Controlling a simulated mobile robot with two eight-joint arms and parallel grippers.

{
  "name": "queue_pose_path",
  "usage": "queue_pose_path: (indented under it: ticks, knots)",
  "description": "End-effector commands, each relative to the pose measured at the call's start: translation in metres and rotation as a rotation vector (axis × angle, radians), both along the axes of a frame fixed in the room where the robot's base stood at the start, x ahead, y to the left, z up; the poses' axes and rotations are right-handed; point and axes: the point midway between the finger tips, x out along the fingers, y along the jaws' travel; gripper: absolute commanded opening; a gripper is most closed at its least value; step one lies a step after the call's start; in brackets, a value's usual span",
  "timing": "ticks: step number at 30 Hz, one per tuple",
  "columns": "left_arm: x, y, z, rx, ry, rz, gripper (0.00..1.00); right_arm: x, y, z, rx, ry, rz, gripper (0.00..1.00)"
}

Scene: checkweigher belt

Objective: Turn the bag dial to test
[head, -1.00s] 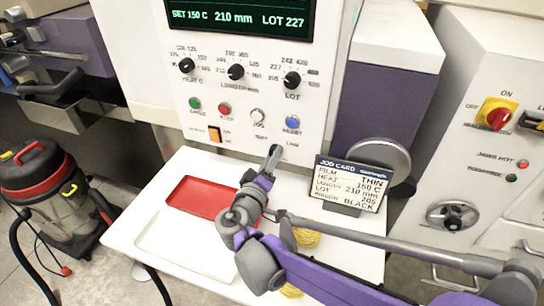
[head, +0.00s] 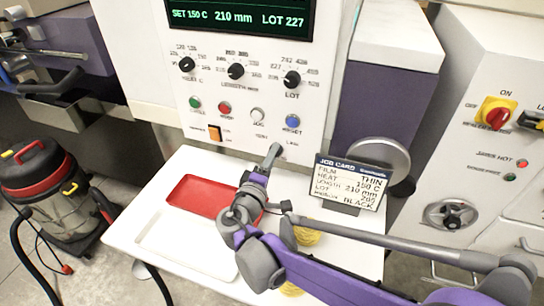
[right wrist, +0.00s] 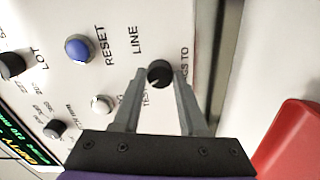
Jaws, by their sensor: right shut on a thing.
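The bag dial (right wrist: 160,72) is a small black knob on the white panel in the right wrist view. My right gripper (right wrist: 160,80) has a finger on each side of it and is shut on it. A pale mark shows on the knob's lower left side, roughly towards the TEST lettering (right wrist: 146,98). The LINE lettering (right wrist: 136,40) is above left, and "BAGS TO" runs beside the knob on the right. In the head view my right gripper (head: 272,156) is at the panel's lower edge and hides the dial. My left gripper is not in view.
Close by are a blue RESET button (right wrist: 79,48), a white button (right wrist: 102,104) and the LOT dial (head: 291,79). Below the panel, a white table (head: 180,162) holds a red tray (head: 195,194) and a job card (head: 350,183). A vacuum cleaner (head: 50,185) stands left.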

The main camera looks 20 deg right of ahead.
Motion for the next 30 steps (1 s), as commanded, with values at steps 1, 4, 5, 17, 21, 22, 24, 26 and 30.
queue_pose_path:
  ticks: [1, 4, 5, 17, 21, 22, 24, 26, 30]
  knots:
    - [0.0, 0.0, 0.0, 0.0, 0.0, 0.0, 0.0, 0.0, 0.0, 0.0, 0.0, 0.001, 0.0, 0.0]
    - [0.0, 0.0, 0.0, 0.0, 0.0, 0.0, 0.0, 0.0, 0.0, 0.0, -0.001, 0.001, 0.0, 0.0]
    - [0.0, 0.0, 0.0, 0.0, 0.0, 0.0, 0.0, 0.0, 0.0, 0.0, -0.001, 0.001, 0.0, 0.0]
    - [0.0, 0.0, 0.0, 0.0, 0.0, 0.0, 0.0, 0.0, 0.0, 0.0, 0.0, 0.0, 0.0, 0.72]
    - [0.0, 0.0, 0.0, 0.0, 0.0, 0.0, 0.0, -0.001, 0.001, 0.0, 0.001, -0.001, 0.001, 0.72]
    - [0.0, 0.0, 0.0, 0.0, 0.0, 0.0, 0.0, -0.002, 0.002, 0.0, 0.001, -0.001, 0.001, 0.72]
    - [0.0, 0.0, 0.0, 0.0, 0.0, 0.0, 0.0, -0.007, 0.005, 0.0, 0.001, -0.001, 0.001, 0.72]
    - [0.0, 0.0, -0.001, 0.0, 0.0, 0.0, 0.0, -0.014, 0.01, 0.0, 0.001, 0.0, 0.003, 0.72]
    - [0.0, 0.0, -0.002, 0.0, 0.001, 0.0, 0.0, -0.037, 0.026, 0.0, 0.002, -0.001, 0.005, 0.72]
